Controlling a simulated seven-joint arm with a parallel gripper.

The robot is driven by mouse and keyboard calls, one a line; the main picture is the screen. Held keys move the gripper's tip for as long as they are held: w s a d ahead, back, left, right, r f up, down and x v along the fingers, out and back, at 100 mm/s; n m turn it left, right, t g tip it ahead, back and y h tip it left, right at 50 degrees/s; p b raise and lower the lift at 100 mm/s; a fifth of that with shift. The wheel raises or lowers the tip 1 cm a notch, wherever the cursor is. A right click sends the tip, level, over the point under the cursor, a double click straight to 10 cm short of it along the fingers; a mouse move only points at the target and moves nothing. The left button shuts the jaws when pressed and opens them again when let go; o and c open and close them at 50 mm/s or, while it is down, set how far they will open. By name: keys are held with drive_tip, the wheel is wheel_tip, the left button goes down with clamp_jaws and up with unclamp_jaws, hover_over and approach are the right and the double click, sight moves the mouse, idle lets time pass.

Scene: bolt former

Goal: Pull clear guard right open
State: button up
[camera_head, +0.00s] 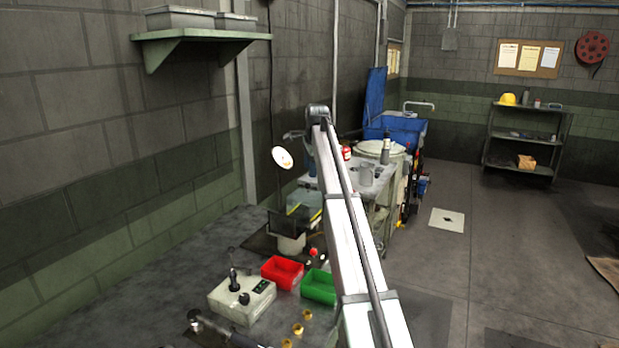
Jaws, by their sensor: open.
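A small bench machine stands beyond the trays, partly hidden by a white jointed beam. A see-through teal box-like cover (304,198) with a yellow edge shows on it; this looks like the clear guard. A dark smoky panel (288,222) stands in front of it, above a pale cylinder (291,244). The cover is small in the picture, so I cannot tell which part is the right guard or whether it is open. I cannot make out my gripper in this view.
The white beam (350,235) crosses the middle, with a lit round lamp (282,158) near its top. A control box (226,304) with a dark lever, a red bin (276,277), a green bin (316,298) and brass parts (297,329) sit on the bench.

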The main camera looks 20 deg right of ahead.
drive_tip(key=v, duration=0.6)
drive_tip(key=shift+r, duration=0.3)
